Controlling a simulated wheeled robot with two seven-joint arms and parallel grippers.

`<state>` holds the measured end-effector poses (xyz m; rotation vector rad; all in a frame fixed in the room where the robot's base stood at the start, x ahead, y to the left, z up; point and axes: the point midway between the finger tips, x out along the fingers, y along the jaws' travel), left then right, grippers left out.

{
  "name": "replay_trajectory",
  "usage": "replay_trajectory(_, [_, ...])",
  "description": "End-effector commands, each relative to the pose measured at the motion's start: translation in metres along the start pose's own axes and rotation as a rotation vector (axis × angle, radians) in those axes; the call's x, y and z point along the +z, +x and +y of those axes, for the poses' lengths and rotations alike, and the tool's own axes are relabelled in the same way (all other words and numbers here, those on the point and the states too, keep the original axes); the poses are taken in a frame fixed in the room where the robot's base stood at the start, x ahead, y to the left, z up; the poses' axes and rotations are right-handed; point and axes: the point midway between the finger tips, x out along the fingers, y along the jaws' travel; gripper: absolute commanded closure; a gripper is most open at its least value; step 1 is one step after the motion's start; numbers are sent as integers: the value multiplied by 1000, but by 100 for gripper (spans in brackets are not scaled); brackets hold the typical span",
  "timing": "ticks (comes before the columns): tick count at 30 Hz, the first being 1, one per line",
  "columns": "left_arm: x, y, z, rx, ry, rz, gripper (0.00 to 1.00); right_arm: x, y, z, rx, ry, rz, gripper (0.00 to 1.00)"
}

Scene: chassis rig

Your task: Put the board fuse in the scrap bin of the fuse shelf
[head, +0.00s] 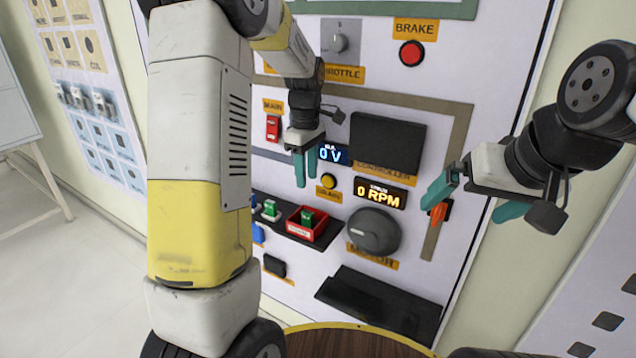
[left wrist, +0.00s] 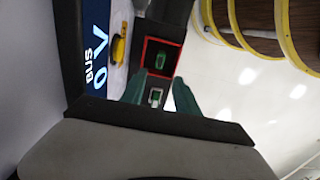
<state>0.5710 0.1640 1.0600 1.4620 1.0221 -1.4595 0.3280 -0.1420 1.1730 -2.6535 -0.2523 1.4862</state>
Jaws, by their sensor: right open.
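The fuse shelf (head: 318,248) is a black ledge low on the board. The red scrap bin (head: 322,231) sits on it, with a green fuse (head: 307,218) inside; bin (left wrist: 146,46) and fuse (left wrist: 160,61) also show in the left wrist view. Another green fuse with a pale base (head: 271,209) stands on the shelf left of the bin. I cannot tell which is the board fuse. My left gripper (head: 306,184) is open and empty, above the shelf in front of the board. My right gripper (head: 465,205) is open, right of the motor, nothing visible between its fingers.
The board carries a red main switch (head: 273,128), a yellow button (head: 328,181), a black controller (head: 387,143) and a round motor (head: 374,231). An orange handle (head: 439,213) is close to my right gripper. A black ledge (head: 378,303) juts out below the motor.

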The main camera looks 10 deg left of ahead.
Motion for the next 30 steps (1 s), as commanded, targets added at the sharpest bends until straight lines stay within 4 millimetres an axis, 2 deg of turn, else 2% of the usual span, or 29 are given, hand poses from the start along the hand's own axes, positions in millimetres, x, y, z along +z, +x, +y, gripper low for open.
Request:
replay_trajectory(5, [1,-15,-2,6,10,-2,63,0,0,0,0,0,0,0])
replay_trajectory(8, [4,-28,-11,34,60,-7,63,0,0,0,0,0,0,0])
replay_trajectory(10, [9,-43,-24,73,133,-11,63,0,0,0,0,0,0,0])
replay_trajectory(15, [33,-89,-79,223,435,15,63,0,0,0,0,0,0,0])
replay_trajectory(19, [54,-110,-125,330,680,79,63,0,0,0,0,0,0,0])
replay_trajectory(24, [81,-120,-178,436,973,207,63,0,0,0,0,0,0,0])
replay_trajectory(27, [92,-118,-200,471,1100,279,63,0,0,0,0,0,0,0])
replay_trajectory(30, [99,-116,-213,489,1186,333,63,0,0,0,0,0,0,0])
